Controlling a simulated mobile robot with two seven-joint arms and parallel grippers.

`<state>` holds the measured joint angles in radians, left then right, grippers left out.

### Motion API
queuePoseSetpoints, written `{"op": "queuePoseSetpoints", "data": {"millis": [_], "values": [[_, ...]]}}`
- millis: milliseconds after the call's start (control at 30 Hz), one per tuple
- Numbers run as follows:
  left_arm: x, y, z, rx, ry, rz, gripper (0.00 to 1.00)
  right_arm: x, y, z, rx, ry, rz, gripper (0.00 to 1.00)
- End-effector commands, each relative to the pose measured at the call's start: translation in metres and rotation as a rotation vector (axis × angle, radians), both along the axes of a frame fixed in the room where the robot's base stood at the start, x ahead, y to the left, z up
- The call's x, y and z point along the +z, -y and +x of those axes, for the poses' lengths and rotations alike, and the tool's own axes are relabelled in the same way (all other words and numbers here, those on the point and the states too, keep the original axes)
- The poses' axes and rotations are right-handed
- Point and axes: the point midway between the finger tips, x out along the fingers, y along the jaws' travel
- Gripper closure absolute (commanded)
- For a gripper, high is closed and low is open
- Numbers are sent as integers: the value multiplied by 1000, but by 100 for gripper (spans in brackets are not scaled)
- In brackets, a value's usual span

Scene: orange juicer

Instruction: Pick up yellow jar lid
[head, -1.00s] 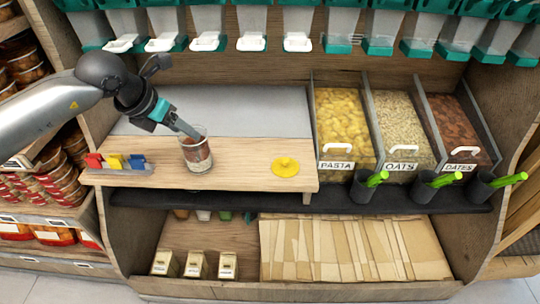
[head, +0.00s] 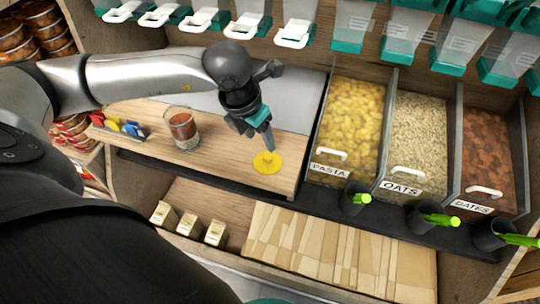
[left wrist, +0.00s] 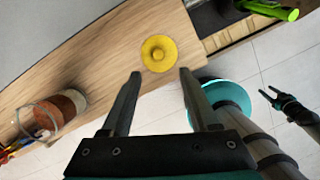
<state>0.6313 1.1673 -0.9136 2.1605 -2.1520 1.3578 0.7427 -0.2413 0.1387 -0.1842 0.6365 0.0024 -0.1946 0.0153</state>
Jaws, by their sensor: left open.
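The yellow jar lid (head: 267,163), a round disc with a raised knob, lies flat on the wooden counter near its front right corner. My left gripper (head: 270,148) is just above it, pointing down. In the left wrist view the lid (left wrist: 159,53) shows just beyond the two spread fingertips, centred between them. My left gripper (left wrist: 160,74) is open with nothing between its fingers. A dark two-pronged end of what looks like my right gripper (left wrist: 275,94) shows at the right of that view, too small to read its state.
A glass jar with reddish-brown contents (head: 182,127) stands on the counter left of the lid. Small coloured items (head: 120,125) sit further left. A pasta bin (head: 348,120) stands to the right. The counter between jar and lid is clear.

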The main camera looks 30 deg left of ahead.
Motion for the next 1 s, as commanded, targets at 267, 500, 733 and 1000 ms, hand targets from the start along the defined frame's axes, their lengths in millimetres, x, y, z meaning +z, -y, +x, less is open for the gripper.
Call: {"op": "queuePoseSetpoints", "data": {"millis": [267,500,733,1000], "values": [[-39,2,11,0,0,-1,39,-6,1,15,-2,15,-3,50],[-51,1,14,0,1,0,39,-6,-5,22,-2,16,3,50],[-77,0,21,0,1,0,39,-3,-17,39,-2,18,13,50],[-91,1,25,-1,2,-1,39,1,-23,48,-2,16,18,50]]}}
